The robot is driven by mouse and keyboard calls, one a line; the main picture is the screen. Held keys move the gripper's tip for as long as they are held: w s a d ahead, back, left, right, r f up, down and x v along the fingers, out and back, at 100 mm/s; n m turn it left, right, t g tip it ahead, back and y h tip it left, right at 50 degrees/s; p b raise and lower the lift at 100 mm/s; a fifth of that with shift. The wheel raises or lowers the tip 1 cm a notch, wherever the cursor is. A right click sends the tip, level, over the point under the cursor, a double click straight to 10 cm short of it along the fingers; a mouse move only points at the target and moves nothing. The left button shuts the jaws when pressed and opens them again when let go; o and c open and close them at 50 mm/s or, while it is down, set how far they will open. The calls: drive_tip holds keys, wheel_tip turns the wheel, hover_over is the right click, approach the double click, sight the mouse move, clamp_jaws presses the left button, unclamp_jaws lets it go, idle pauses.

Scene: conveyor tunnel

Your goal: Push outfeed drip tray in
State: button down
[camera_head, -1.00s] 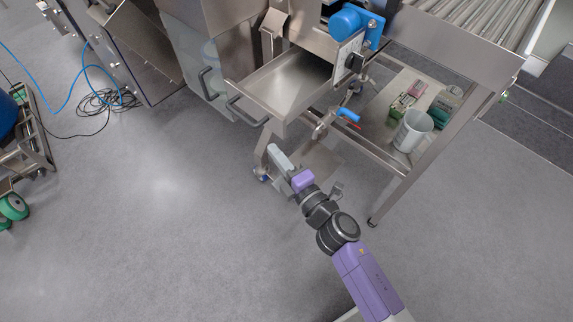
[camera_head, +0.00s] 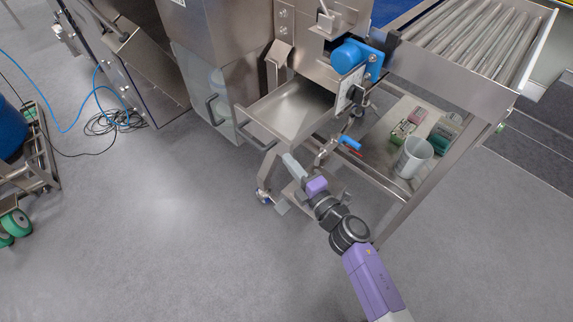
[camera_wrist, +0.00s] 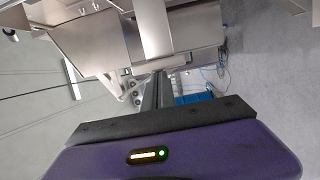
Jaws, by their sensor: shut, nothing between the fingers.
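The outfeed drip tray (camera_head: 296,107) is a shallow open steel tray. It sticks part way out of the machine's frame, under the blue motor, in the head view. Its bar handle (camera_head: 247,132) is on the front face. In the wrist view, the shut fingers (camera_wrist: 158,90) point towards steel panels of the machine.
A blue valve lever (camera_head: 349,142) is right of the tray. A cabinet with a door handle (camera_head: 212,110) stands left. The floor (camera_head: 150,220) in front is clear.

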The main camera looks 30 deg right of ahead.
sight(312, 128)
drive_tip(key=w+d, duration=0.1)
drive_tip(key=d, duration=0.3)
drive_tip(key=w+d+p, duration=0.1)
drive_tip(key=d, duration=0.3)
drive_tip(key=w+d+p, duration=0.1)
drive_tip(key=w+d, duration=0.1)
drive_tip(key=d, duration=0.2)
drive_tip(key=shift+d+r, duration=0.1)
drive_tip(key=shift+d, duration=0.15)
drive_tip(key=shift+a, duration=0.1)
